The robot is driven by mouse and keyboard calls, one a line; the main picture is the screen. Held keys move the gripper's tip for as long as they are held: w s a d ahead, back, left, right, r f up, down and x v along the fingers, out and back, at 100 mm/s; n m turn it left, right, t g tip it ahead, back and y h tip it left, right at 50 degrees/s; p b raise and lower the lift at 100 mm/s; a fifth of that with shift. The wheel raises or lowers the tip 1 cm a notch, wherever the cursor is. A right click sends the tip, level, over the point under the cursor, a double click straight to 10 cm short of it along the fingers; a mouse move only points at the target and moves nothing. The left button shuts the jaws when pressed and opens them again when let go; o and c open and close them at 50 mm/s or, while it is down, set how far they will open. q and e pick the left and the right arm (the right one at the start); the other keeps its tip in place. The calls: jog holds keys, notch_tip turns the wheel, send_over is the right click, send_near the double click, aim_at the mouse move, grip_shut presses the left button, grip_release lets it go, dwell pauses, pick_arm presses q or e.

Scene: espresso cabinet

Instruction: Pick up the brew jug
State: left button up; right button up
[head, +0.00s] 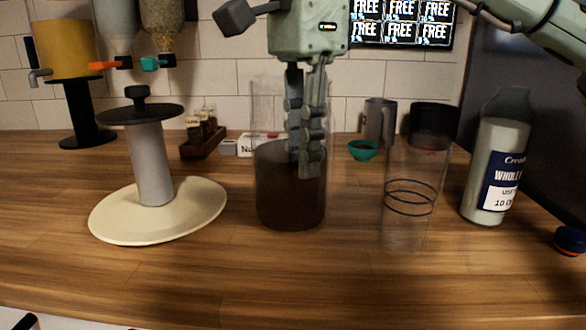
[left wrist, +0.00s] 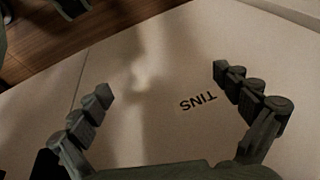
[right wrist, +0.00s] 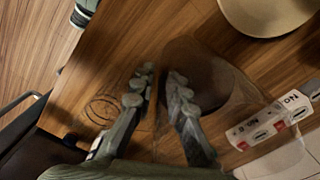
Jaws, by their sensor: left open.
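The brew jug (head: 276,205) is a tall clear vessel part filled with dark brown liquid. It stands upright on the wooden counter, and shows from above in the right wrist view (right wrist: 208,70). My right gripper (head: 306,160) points down, its fingers overlapping the jug in the head view. In the right wrist view its fingers (right wrist: 160,72) are close together with a narrow gap, at the jug's side. I cannot tell whether they pinch its clear wall or handle. My left gripper (left wrist: 162,80) is open and empty, facing a pale panel marked "TINS"; it is outside the head view.
A clear ringed glass (head: 410,210) stands right of the jug, with a milk bottle (head: 495,170) beyond it. A cream-based stand (head: 150,225) is at left. A teal bowl (head: 363,151), a grey mug (head: 378,120) and a wooden rack (head: 203,143) are behind. The front counter is clear.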

grip_shut()
jog(key=shift+r, duration=0.25)
dwell(0.3)
